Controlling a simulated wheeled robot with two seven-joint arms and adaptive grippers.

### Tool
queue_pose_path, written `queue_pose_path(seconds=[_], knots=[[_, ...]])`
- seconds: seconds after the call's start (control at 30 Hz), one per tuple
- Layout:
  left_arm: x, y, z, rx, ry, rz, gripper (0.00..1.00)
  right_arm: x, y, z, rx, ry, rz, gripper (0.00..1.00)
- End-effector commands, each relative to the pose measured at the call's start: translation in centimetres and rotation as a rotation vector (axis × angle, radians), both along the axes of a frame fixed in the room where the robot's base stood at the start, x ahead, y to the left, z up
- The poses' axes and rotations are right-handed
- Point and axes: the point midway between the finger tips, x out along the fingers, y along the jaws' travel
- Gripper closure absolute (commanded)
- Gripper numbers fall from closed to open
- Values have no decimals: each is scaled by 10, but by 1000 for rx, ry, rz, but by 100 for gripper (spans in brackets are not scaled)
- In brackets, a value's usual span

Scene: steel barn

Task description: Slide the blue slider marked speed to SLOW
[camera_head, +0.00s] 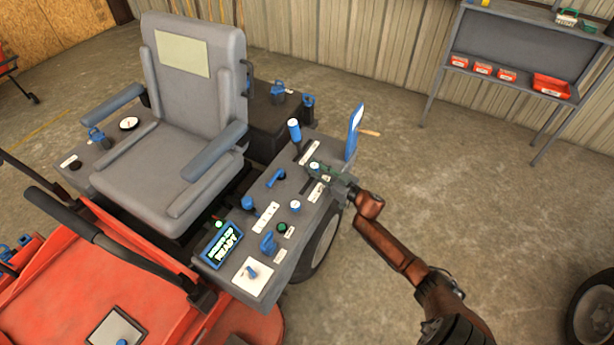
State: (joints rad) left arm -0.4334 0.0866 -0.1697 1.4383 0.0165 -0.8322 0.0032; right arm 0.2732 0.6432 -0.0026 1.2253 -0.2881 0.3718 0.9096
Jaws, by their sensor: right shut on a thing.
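The mower's grey right-hand console (262,230) carries several blue controls, and its small labels are too small to read. My right gripper (316,168) is over the far part of this console, just right of and below the tall blue-topped lever (294,130). It is shut on a small control there, which I take to be the blue speed slider. The fingers mostly cover it, so its exact position along its travel cannot be told. My right arm reaches in from the lower right. My left gripper is not in view.
A blue upright paddle (355,130) stands at the console's far right corner, close to my gripper. A blue-framed display (222,244) reads READY. The grey seat (190,100) is left of the console. A shelf (520,75) with red bins stands at the back right.

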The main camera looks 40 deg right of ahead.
Motion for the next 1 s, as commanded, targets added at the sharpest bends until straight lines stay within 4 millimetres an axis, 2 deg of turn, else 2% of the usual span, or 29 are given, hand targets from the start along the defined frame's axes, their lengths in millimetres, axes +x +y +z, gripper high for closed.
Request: queue_pose_path(seconds=[0.3, 0.33, 0.57, 0.87, 1.0], knots=[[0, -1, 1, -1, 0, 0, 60, 1, -6, 0, -1, 3, -10, 100], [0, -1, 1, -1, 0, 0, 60, 1, -7, 0, -1, 3, -11, 73], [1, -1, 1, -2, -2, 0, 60, 1, -5, 0, -1, 2, -8, 57], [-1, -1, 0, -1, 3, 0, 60, 0, -4, 0, 0, 2, -6, 56], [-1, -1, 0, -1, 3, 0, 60, -12, -6, -1, -1, 3, -5, 56]])
